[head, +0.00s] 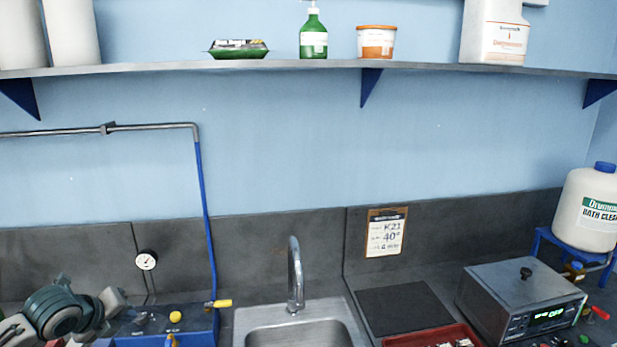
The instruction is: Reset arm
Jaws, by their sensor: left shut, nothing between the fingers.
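My left gripper (108,303) is at the lower left corner of the head view, with my dark green and grey wrist beside it. It is shut and empty, in front of the blue box at the left of the bench. My right gripper is not in view.
A blue box (200,338) with a yellow-handled valve stands left of the steel sink (300,332) and its tap (295,275). Right are a dark mat (405,308), red tray (432,336), grey instrument (520,290) and white jug (588,210). A shelf (300,67) with containers runs above.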

